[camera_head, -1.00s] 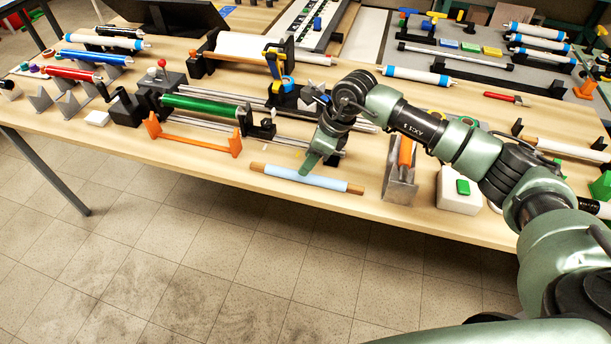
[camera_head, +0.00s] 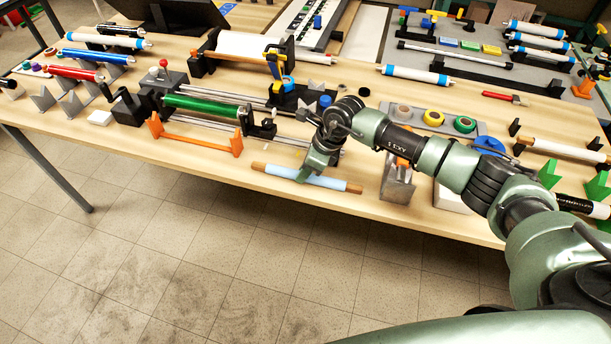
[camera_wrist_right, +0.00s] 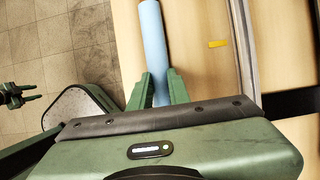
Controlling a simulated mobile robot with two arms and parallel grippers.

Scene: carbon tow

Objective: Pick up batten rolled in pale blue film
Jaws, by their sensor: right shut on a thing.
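The batten rolled in pale blue film (camera_head: 326,182) lies along the front edge of the wooden table, with bare wood at its ends. In the right wrist view the pale blue batten (camera_wrist_right: 153,40) runs between the two green fingers of my right gripper (camera_wrist_right: 158,88). The fingers are shut on it, one at each side. The batten still appears to be at table level; I cannot tell whether it touches the table.
An orange stand (camera_head: 195,137) and a green roll (camera_head: 202,107) in a winding rig stand left of my gripper. A grey metal holder (camera_head: 397,184) stands close to the batten's right end. The table's front edge and open floor lie just in front.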

